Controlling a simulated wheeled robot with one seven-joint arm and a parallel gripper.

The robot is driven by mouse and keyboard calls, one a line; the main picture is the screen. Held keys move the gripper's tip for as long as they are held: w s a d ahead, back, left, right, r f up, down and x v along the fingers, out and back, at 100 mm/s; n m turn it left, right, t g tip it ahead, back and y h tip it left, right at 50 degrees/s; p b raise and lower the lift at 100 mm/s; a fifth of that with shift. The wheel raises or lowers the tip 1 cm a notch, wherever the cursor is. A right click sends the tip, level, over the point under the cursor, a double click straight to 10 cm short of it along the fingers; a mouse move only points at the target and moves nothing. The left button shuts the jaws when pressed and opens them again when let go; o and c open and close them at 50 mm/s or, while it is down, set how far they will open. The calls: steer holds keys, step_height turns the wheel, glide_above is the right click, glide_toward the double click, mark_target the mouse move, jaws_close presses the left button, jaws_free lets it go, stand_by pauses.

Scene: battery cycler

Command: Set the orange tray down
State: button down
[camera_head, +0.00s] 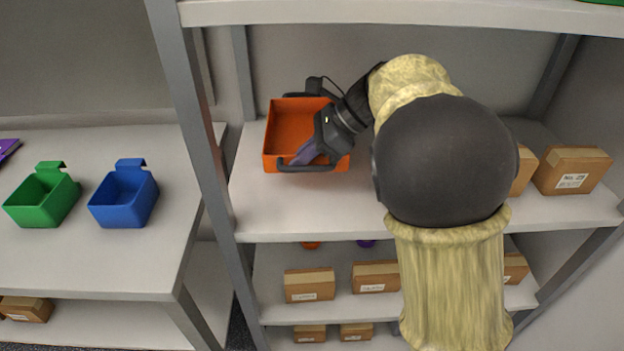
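The orange tray (290,127) is at the left end of the upper shelf surface, close to the left post.
Cardboard boxes (572,170) stand at the shelf's right end. More boxes (310,285) sit on lower shelves. A left table (100,255) holds a green bin (42,199) and a blue bin (124,198). A grey post (193,110) stands left of the tray. Bare shelf shows in front of it.

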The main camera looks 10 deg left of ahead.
step_height(320, 180, down, 3)
steer(key=shift+w+r, duration=0.15)
step_height(320, 180, down, 4)
steer(key=shift+r+b, duration=0.15)
steer(key=shift+b, duration=0.3)
steer(key=c, duration=1.6)
jaws_free()
